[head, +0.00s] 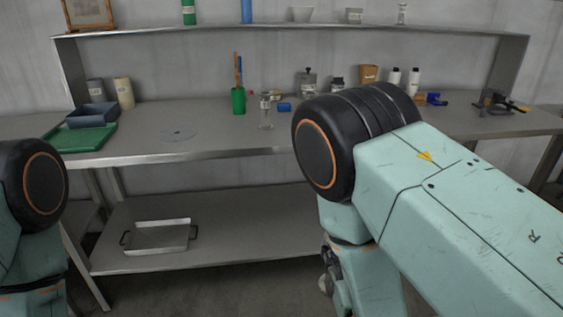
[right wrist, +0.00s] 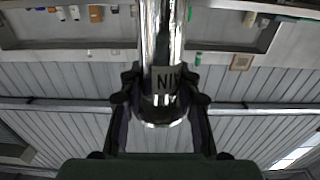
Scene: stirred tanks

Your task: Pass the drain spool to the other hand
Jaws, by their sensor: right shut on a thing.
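In the head view my right arm crosses the right half, and the spool is hidden or out of frame there. My left arm shows only at the left edge, and its gripper is out of frame.
A steel workbench (head: 215,148) stands ahead, with a green tray (head: 80,138), a blue-grey bin (head: 90,116), a green cup (head: 238,101) and several bottles. A pan (head: 158,236) sits on the lower shelf. An upper shelf (head: 200,33) runs along the wall. The bench's left middle is mostly clear.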

